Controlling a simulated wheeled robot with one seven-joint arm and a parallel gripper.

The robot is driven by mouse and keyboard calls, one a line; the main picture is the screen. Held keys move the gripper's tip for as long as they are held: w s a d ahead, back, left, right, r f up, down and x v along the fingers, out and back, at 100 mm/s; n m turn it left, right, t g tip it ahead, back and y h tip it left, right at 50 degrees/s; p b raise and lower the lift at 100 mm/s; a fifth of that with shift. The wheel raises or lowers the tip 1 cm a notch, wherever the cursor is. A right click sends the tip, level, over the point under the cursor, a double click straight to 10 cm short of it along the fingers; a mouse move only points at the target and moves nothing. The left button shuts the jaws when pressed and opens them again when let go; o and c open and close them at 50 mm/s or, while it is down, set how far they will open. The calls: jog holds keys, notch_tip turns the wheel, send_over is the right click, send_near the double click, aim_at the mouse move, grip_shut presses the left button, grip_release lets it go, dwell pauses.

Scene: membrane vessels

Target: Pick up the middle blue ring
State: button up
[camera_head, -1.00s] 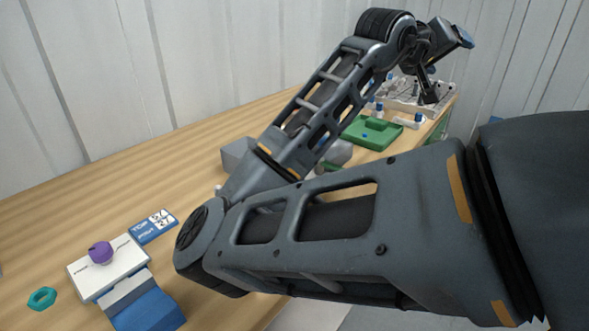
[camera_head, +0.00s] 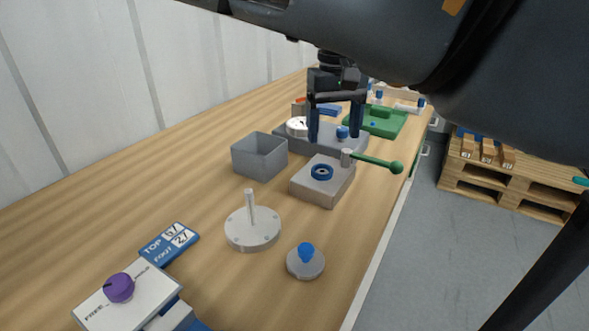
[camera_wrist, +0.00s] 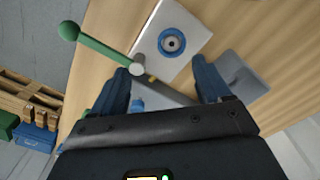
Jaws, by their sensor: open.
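A dark blue ring (camera_head: 321,172) lies flat on a light grey block (camera_head: 312,192) near the bench's front edge. In the wrist view the ring (camera_wrist: 172,42) shows a pale centre and sits ahead of the fingers, on the block's top face (camera_wrist: 190,27). My gripper (camera_head: 335,132) points down behind the block, over a darker grey base. Its two blue fingers are spread wide, with nothing held between them; they also show in the wrist view (camera_wrist: 162,80). I see no other blue ring clearly.
A green-handled lever (camera_head: 376,162) sticks out beside the block toward the bench edge. A grey open box (camera_head: 260,156) stands to the left. A round plate with a peg (camera_head: 252,228) and a blue-knobbed disc (camera_head: 305,262) stand nearer. A green tray (camera_head: 382,121) lies behind.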

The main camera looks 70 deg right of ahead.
aim_at(322, 172)
jog(key=shift+w+a+f, duration=0.1)
jog(key=shift+w+a, duration=0.05)
jog(key=shift+w, duration=0.25)
jog(key=shift+f, duration=0.35)
jog(key=shift+w+a+f+b, duration=0.1)
jog(key=shift+f+b, duration=0.05)
jog(key=shift+f, duration=1)
jog(key=shift+w+a+f+b, duration=0.1)
jog(key=shift+w+f+b, duration=0.05)
jog(key=shift+f, duration=0.95)
jog(key=shift+w+a+f+b, duration=0.1)
jog(key=shift+f+b, duration=0.05)
jog(key=shift+f, duration=1)
jog(key=c, duration=1.1)
